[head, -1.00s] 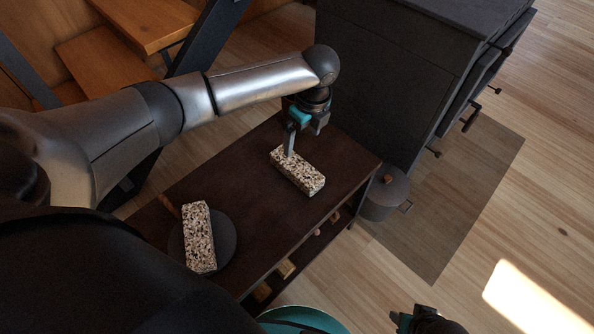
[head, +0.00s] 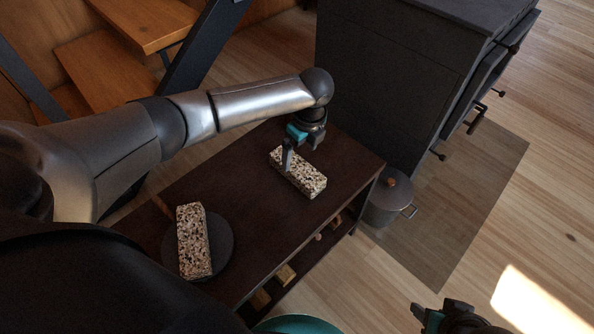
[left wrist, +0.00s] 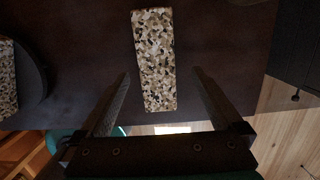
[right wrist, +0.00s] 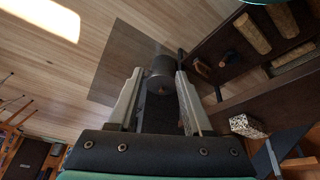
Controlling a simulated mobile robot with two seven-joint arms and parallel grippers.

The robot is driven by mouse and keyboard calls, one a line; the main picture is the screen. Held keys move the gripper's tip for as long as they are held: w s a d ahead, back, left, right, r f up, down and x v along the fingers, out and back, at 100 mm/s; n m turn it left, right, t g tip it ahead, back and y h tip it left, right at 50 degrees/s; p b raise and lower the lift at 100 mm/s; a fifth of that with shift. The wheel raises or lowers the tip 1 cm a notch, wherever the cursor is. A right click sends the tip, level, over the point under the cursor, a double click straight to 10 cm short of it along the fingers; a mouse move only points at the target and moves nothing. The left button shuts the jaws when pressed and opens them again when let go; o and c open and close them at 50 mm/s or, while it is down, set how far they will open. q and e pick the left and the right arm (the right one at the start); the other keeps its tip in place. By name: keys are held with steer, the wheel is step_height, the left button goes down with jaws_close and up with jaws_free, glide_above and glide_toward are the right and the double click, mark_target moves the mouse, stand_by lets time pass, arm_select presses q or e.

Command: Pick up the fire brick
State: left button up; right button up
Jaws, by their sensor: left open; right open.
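A speckled brown, black and cream brick (head: 306,181) lies flat on the dark bench top (head: 262,217). A similar speckled brick (head: 194,240) lies on a dark round plate (head: 224,262) at the bench's near left end. My left gripper (head: 287,158) is open and points down at the first brick; its finger hides part of the brick's far end. In the left wrist view this brick (left wrist: 154,50) shows between the two spread fingers, with space visible on both sides. I cannot tell the remaining height. My right gripper (right wrist: 159,73) is open and empty, away from the bench.
A dark stove (head: 390,80) stands behind the bench. A grey lidded pot (head: 386,203) sits on the floor mat (head: 450,215) by the bench's right end. Wood pieces (head: 285,274) lie on the shelf below. Wooden steps (head: 120,65) rise at the back left.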

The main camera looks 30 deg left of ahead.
mark_target(297, 165)
arm_select(q)
steer(key=f, duration=0.1)
steer(key=f+b, duration=0.2)
steer(key=shift+s+a, duration=0.15)
steer(key=shift+s, duration=0.1)
steer(key=shift+f, duration=0.35)
steer(key=shift+a+f+b, duration=0.15)
steer(key=shift+f+b, duration=0.25)
steer(key=shift+b, duration=0.05)
arm_select(e)
steer(key=shift+w+a+r+n+t+y, duration=0.1)
steer(key=shift+w+a+r+t+y, duration=0.2)
steer(key=shift+w+a+t, duration=0.35)
steer(key=shift+w+a+r+n+t+y, duration=0.1)
steer(key=shift+w+a+r+t+y, duration=0.25)
steer(key=shift+w+a+t, duration=0.25)
steer(key=shift+w+a+r+n+t+y, duration=0.1)
steer(key=shift+w+a+r+t+y, duration=0.2)
steer(key=shift+w+a+t, duration=0.3)
steer(key=shift+s+a, duration=0.1)
arm_select(q)
jaws_close()
steer(key=shift+w+r, duration=0.1)
